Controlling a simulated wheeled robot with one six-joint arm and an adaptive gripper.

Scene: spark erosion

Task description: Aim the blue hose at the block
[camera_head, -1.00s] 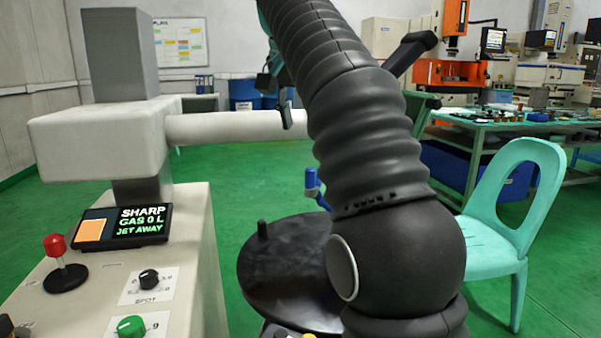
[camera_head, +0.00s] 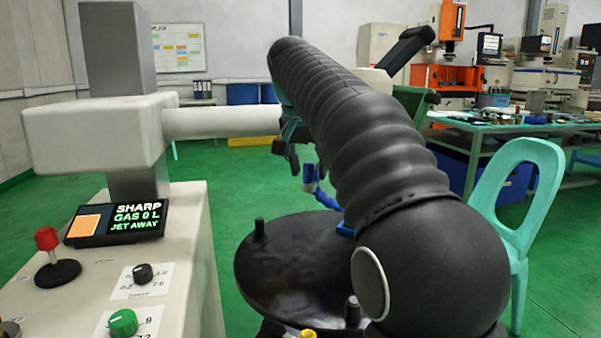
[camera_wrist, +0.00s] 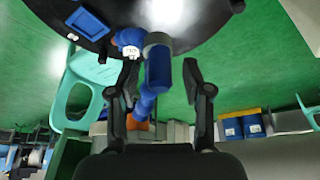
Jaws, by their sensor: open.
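The blue hose (camera_head: 313,178) stands at the round dark table, partly hidden behind my arm. In the wrist view the hose (camera_wrist: 147,103) shows as blue segments beside a thick blue cylinder (camera_wrist: 158,70) with a grey collar. An orange piece shows at its lower end, but I cannot tell whether it belongs to the hose. My gripper (camera_wrist: 160,64) is open, with one finger on each side of the blue parts; contact is unclear. In the head view my gripper (camera_head: 288,148) is just above and left of the hose. I cannot make out the block.
The round dark table (camera_head: 265,275) carries short dark posts. A pale horizontal arm (camera_head: 225,121) crosses left of my gripper. A mint chair (camera_head: 512,205) stands right. Green floor is open at centre left.

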